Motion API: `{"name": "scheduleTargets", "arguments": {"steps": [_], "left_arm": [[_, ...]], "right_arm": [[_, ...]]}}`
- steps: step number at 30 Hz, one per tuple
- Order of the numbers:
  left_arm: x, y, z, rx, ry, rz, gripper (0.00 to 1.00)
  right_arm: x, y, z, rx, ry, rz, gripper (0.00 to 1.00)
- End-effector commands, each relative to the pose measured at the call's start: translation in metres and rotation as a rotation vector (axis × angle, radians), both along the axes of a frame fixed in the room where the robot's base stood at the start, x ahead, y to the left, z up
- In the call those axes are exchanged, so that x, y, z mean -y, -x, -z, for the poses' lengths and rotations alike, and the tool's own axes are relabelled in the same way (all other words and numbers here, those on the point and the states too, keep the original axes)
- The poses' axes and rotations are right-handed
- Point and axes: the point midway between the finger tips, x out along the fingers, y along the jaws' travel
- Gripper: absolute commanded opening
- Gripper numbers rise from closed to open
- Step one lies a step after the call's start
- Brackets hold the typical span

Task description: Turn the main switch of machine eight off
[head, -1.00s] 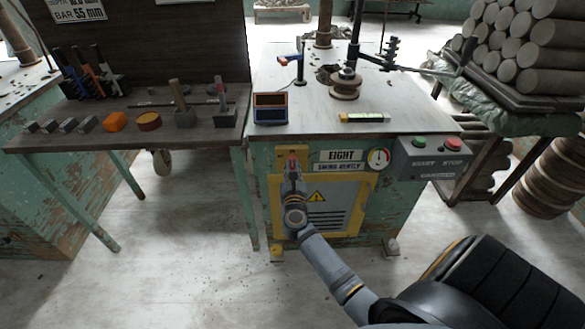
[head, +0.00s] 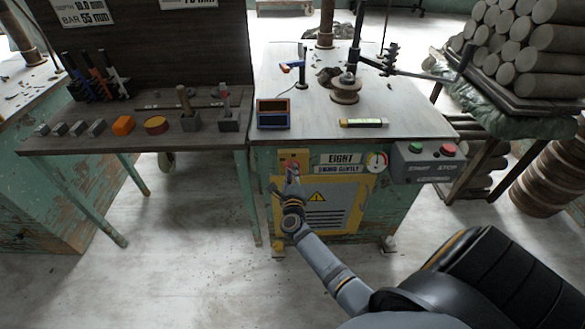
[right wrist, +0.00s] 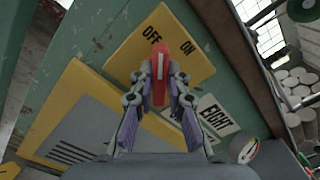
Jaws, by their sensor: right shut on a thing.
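The red switch handle (right wrist: 157,66) stands on a yellow plate (right wrist: 118,46) marked OFF and ON, above the yellow panel of machine eight. In the right wrist view its top lies by the two words; I cannot tell surely which one it points to. My right gripper (right wrist: 158,82) has one finger on each side of the handle and is shut on it. My left gripper is not in view.
A grey box (head: 425,162) with green START and red STOP buttons is at the machine's right corner, beside a round gauge (head: 376,161). A tool bench (head: 75,150) adjoins on the left.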

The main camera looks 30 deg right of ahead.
Motion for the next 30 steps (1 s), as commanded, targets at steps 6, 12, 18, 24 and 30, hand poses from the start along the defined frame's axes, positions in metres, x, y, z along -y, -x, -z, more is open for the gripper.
{"name": "scheduleTargets", "arguments": {"steps": [6,12,18,24,30], "left_arm": [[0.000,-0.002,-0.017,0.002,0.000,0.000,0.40],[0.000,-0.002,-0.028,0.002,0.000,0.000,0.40],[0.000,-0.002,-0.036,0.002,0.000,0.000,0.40],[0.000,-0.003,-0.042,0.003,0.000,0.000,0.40],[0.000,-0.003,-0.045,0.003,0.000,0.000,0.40]], "right_arm": [[-0.001,-0.001,-0.001,-0.110,0.174,0.000,0.00],[-0.003,-0.001,0.001,-0.206,0.332,-0.001,0.00],[-0.003,-0.001,0.004,-0.291,0.470,-0.001,0.00],[-0.003,-0.002,0.006,-0.353,0.574,-0.001,0.00],[-0.003,-0.001,0.007,-0.393,0.639,-0.001,0.00]]}}
